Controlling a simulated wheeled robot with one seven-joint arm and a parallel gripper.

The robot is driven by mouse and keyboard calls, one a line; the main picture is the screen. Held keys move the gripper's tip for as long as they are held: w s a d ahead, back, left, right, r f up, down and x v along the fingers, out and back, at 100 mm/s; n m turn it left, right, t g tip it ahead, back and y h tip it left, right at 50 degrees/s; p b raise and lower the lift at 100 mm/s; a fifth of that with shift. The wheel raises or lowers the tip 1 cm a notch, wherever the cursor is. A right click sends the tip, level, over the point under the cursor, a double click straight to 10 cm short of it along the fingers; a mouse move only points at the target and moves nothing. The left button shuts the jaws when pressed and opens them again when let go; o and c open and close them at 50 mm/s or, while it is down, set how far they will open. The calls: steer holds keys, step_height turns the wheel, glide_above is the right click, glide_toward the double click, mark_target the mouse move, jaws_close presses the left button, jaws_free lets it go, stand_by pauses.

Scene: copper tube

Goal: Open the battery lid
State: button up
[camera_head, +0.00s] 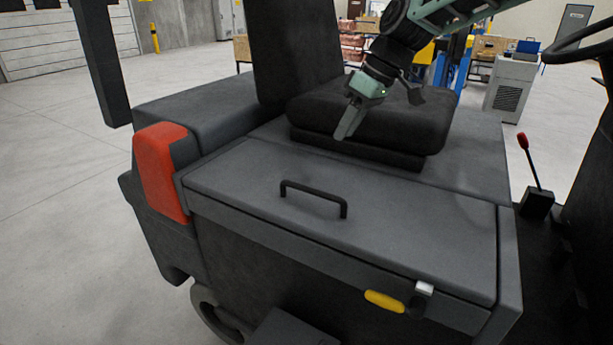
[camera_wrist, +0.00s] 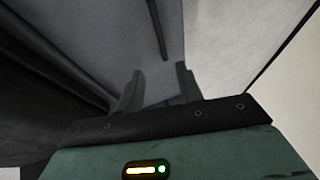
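The battery lid (camera_head: 400,235) is a flat dark grey panel on the vehicle's side, lying closed. A black bar handle (camera_head: 313,190) stands up from its top. A yellow latch-like piece (camera_head: 384,301) sits on the front face below the lid's edge, beside a small white piece (camera_head: 424,288). My gripper (camera_head: 340,136) is above and behind the lid, close to the seat, pointing down and apart from the handle. In the wrist view my gripper (camera_wrist: 160,70) has its two fingers spread with nothing between them. A dark bar, seemingly the handle (camera_wrist: 157,30), shows beyond the fingertips.
A black seat (camera_head: 400,120) stands right behind the lid. A red corner piece (camera_head: 160,170) is at the lid's left. A red-knobbed lever (camera_head: 534,165) and a steering wheel (camera_head: 580,40) are at the right. Space above the lid is clear.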

steer(key=p+x, duration=0.4)
steer(key=x, duration=1.1)
steer(key=shift+s+p, duration=0.1)
steer(key=shift+p, duration=0.2)
jaws_close()
